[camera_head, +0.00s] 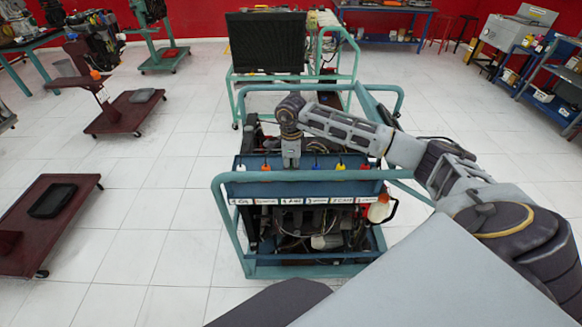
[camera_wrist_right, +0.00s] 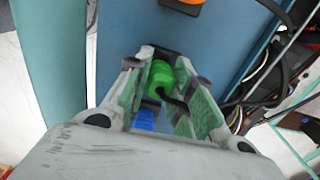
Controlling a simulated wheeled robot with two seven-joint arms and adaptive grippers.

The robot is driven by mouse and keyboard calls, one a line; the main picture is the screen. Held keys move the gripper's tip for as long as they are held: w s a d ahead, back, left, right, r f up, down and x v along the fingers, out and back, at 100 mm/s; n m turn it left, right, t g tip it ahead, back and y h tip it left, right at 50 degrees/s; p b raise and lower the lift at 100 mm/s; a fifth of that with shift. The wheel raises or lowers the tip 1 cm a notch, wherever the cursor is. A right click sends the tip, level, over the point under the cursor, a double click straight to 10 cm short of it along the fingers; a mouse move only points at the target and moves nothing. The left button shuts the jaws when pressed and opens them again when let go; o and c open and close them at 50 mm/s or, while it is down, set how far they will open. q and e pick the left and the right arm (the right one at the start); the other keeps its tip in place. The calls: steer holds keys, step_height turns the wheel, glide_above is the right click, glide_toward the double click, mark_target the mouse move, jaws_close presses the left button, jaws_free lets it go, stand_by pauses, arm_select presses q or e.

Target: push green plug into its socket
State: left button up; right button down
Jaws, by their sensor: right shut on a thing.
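The green plug (camera_wrist_right: 160,77) sits between the fingers of my right gripper (camera_wrist_right: 172,75) in the right wrist view, with a dark cable coming off it. The gripper is shut on it. In the head view my right gripper (camera_head: 291,158) reaches down to the blue panel (camera_head: 300,188) on the engine trainer and hides the green plug. The socket is hidden too, so I cannot tell how far the plug is seated. My left gripper is not in view.
An orange plug (camera_head: 265,167) stands left of my gripper on the panel, and a blue plug (camera_head: 315,167) and a yellow plug (camera_head: 340,167) stand to its right. The trainer's teal frame (camera_head: 222,215) surrounds the engine. A dark red trolley (camera_head: 40,225) stands to the left.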

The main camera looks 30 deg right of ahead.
steer(key=shift+f+b, duration=0.3)
steer(key=shift+f, duration=0.15)
steer(key=c, duration=1.1)
jaws_free()
steer(key=shift+c, duration=0.2)
steer(key=shift+r, duration=0.1)
steer(key=shift+r, duration=5.95)
steer(key=shift+f, duration=0.1)
